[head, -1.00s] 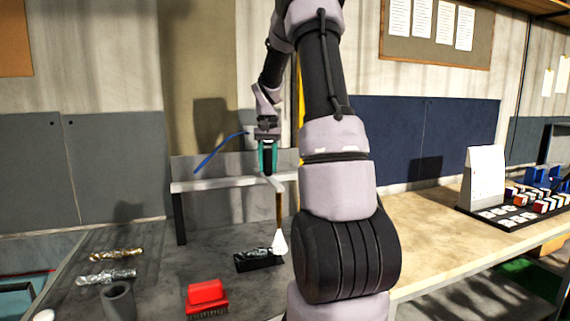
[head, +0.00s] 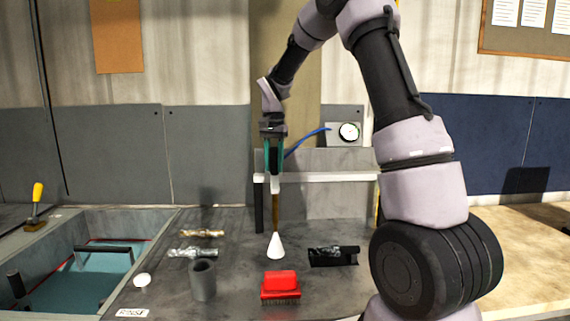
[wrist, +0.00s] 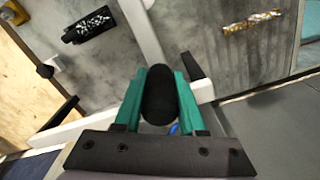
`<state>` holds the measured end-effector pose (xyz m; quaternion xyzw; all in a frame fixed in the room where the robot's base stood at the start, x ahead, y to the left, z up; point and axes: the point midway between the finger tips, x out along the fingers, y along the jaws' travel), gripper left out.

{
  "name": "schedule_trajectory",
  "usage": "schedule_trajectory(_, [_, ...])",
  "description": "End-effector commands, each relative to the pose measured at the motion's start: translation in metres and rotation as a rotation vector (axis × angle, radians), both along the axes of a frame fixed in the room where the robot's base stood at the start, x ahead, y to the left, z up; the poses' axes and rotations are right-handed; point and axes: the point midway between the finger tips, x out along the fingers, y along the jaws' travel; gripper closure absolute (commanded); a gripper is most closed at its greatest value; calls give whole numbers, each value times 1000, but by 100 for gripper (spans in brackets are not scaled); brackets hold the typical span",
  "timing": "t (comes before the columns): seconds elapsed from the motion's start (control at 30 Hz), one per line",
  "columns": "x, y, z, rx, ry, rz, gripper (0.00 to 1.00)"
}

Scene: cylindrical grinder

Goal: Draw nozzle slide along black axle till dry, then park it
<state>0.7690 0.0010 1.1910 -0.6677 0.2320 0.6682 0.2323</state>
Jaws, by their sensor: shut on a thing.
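My gripper (head: 273,168) has green fingers shut on the black knob (wrist: 160,97) of the nozzle slide. The slide (head: 275,184) sits near the left end of the white rail (head: 325,177). A brown tube (head: 275,212) hangs from it and ends in a white cone (head: 276,246) above the bench. The black axle (head: 333,257) lies to the right of the cone, which is not over it. The axle has pale grey patches on top; in the wrist view it (wrist: 88,27) shows white speckles.
A gold axle (head: 202,234) and a silver axle (head: 192,252) lie left of the cone. A red brush (head: 281,286) and a grey cup (head: 203,282) stand in front. A blue hose (head: 308,140) runs toward a gauge (head: 349,132). A sunken basin (head: 90,280) is at left.

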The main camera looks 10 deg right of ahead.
Motion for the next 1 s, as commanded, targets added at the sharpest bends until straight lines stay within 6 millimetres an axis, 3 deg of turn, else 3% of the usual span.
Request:
schedule_trajectory(0.37, [2, 7, 2, 4, -7, 5, 100])
schedule_trajectory(0.4, [2, 7, 3, 4, -7, 5, 57])
schedule_trajectory(0.47, [2, 7, 2, 4, -7, 5, 34])
schedule_trajectory(0.5, [2, 7, 2, 4, -7, 5, 31])
schedule_trajectory(0.83, [1, 4, 3, 1, -3, 2, 31])
schedule_trajectory(1.0, [2, 4, 25, 2, -7, 2, 31])
